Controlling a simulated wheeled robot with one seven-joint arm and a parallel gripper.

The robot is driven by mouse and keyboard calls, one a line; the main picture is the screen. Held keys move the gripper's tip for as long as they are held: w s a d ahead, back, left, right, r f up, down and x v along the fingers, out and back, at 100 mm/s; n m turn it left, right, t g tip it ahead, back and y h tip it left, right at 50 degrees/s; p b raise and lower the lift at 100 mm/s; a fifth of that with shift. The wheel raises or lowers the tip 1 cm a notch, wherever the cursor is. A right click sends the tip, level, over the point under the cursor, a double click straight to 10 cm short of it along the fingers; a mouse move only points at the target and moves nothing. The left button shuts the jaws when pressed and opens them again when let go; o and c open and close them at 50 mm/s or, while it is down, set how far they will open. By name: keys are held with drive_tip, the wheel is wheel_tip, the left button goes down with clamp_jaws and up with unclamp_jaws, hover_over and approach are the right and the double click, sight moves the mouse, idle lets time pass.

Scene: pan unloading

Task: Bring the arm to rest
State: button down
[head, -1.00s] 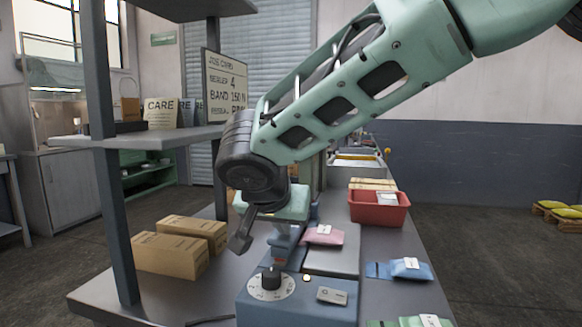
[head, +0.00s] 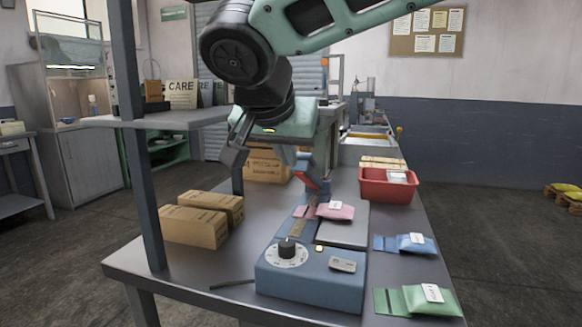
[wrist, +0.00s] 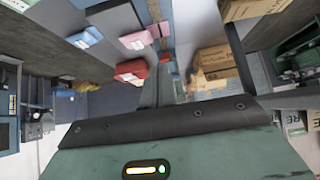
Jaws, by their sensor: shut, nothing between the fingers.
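My gripper (head: 238,168) hangs above the left-middle of the workbench at the end of my green arm, in the head view. Its dark fingers are shut with nothing held, clear of the bench. The wrist view shows its green body along the bottom. Below and right of it stands the blue sealer (head: 312,280) with a dial. A pink pouch (head: 336,211) lies on the grey plate behind the sealer; it also shows in the wrist view (wrist: 136,39). The exact fingertip position is partly unclear against the dark background.
Brown cartons (head: 200,222) stand left, with another carton (head: 268,166) behind my gripper. A red bin (head: 388,188) stands at the back right. Blue (head: 410,244) and green (head: 425,299) pouches lie on the right. A shelf post (head: 138,170) rises at the left.

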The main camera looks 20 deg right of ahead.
drive_tip(key=shift+s+a+r, duration=0.15)
drive_tip(key=shift+s+r, duration=0.05)
drive_tip(key=s+f+n+g+y+p, duration=0.2)
drive_tip(key=s+f+n+p, duration=0.3)
drive_tip(key=s, duration=0.6)
drive_tip(key=s+f+n+g+y+p, duration=0.3)
drive_tip(key=s+f+n, duration=0.5)
drive_tip(key=s, duration=0.4)
drive_tip(key=shift+s+d+n+g+p, duration=0.25)
drive_tip(key=shift+n+g+p, duration=0.45)
drive_tip(key=shift+g+p, duration=0.3)
